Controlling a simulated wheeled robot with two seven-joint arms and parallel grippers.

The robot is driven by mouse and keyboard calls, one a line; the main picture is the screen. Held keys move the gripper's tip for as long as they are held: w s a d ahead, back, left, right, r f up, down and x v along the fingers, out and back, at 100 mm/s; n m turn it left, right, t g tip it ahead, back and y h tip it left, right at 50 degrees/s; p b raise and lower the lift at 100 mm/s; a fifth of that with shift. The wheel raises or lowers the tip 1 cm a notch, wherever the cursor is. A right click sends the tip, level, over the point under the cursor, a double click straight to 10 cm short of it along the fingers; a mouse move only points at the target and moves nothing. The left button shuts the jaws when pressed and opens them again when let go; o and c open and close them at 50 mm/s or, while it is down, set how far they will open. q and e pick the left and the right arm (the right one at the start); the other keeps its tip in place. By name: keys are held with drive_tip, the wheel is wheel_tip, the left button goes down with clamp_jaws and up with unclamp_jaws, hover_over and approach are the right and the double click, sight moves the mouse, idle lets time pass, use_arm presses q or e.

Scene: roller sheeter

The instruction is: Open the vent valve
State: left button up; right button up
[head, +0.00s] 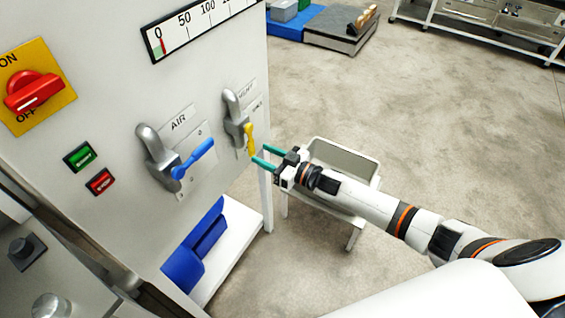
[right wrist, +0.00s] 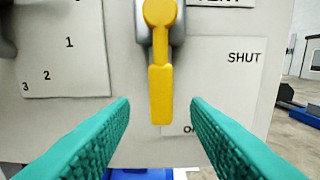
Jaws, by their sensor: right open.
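The vent valve is a grey pipe fitting (head: 234,105) with a yellow handle (head: 249,139) on the white panel, under the VENT label. The right wrist view shows the yellow handle (right wrist: 161,92) pointing straight down, its tip beside a partly hidden label starting with "O". The word SHUT (right wrist: 243,58) is to its right. My right gripper (head: 260,156) has teal fingers, open and empty, just in front of the handle's lower end. In the right wrist view the fingers stand left and right of the handle, with gaps on both sides. My left gripper is not in view.
The AIR valve with a blue handle (head: 193,158) is left of the vent valve. A gauge (head: 200,27), a red switch (head: 35,91) and green (head: 80,157) and red (head: 100,181) buttons share the panel. A grey tray stand (head: 345,160) is below my right arm.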

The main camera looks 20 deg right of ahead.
drive_tip(key=v, duration=0.6)
drive_tip(key=shift+s+d, duration=0.2)
drive_tip(key=shift+s, duration=0.15)
drive_tip(key=s+d+f+m+g+h, duration=0.1)
drive_tip(key=s+d+f+m+h, duration=0.15)
drive_tip(key=f, duration=0.55)
drive_tip(key=s+d+f+m+h, duration=0.15)
drive_tip(key=f+h, duration=0.25)
drive_tip(key=f, duration=0.4)
drive_tip(key=s+d+f+g+h, duration=0.35)
drive_tip(key=s+f, duration=0.75)
drive_tip(key=f, duration=0.4)
drive_tip(key=s+a+f+g, duration=0.1)
drive_tip(key=s+f+g, duration=0.2)
drive_tip(key=s, duration=0.7)
drive_tip(key=s+a+f+g, duration=0.2)
drive_tip(key=s+f, duration=0.4)
drive_tip(key=s, duration=0.5)
drive_tip(key=s+a+f+m+g+h, duration=0.1)
drive_tip(key=s+f, duration=0.4)
drive_tip(key=s, duration=0.5)
drive_tip(key=a+g, duration=0.1)
drive_tip(key=g, duration=0.1)
drive_tip(key=shift+s+g, duration=0.25)
drive_tip(key=shift+g, duration=0.1)
drive_tip(key=shift+w+a+f, duration=0.1)
